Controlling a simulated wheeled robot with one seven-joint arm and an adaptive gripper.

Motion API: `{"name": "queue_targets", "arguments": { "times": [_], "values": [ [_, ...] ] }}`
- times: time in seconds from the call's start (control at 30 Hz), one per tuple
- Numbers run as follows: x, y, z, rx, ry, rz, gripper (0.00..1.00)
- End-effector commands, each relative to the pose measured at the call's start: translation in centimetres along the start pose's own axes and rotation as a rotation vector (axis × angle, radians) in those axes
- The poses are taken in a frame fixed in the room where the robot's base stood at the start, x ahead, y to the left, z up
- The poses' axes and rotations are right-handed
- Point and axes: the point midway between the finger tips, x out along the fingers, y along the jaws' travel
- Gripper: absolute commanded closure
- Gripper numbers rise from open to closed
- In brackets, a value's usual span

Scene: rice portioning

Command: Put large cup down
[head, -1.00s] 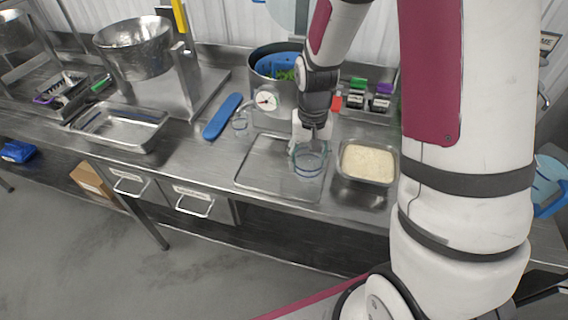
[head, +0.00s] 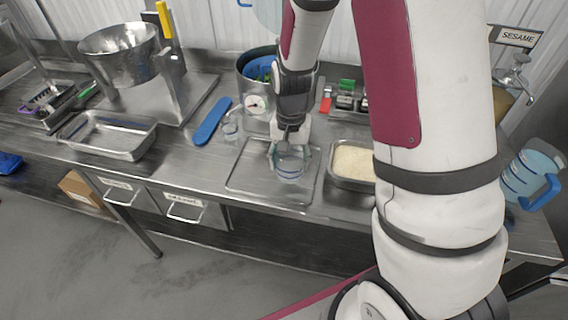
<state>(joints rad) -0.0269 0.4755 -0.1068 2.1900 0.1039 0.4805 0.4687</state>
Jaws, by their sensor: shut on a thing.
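The large cup (head: 290,170) is clear with a bluish band. It is upright at the right part of the shallow metal tray (head: 246,186) on the steel counter. My gripper (head: 289,150) comes down from above and is shut on the cup. I cannot tell whether the cup's base touches the tray. A smaller clear cup (head: 231,132) stands behind and left of the tray.
A pan of rice (head: 352,163) stands just right of the tray. A pot (head: 256,98) with a dial is behind. A blue paddle (head: 212,121) and an empty metal pan (head: 108,134) lie to the left. A blue-handled pitcher (head: 531,178) is at far right.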

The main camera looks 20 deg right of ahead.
Motion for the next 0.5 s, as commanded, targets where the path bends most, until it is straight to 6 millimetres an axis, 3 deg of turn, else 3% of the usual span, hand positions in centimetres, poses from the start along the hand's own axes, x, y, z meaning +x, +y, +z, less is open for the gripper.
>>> {"name": "queue_targets", "arguments": {
  "times": [0.1, 0.27, 0.5],
  "values": [
    [0.2, -1.4, -1.1, -0.001, 0.0, 0.0, 0.67],
    [0.5, -2.0, -1.6, -0.001, -0.002, 0.001, 0.67],
    [3.2, -1.9, -1.6, 0.001, -0.003, 0.002, 0.67]
  ]
}}
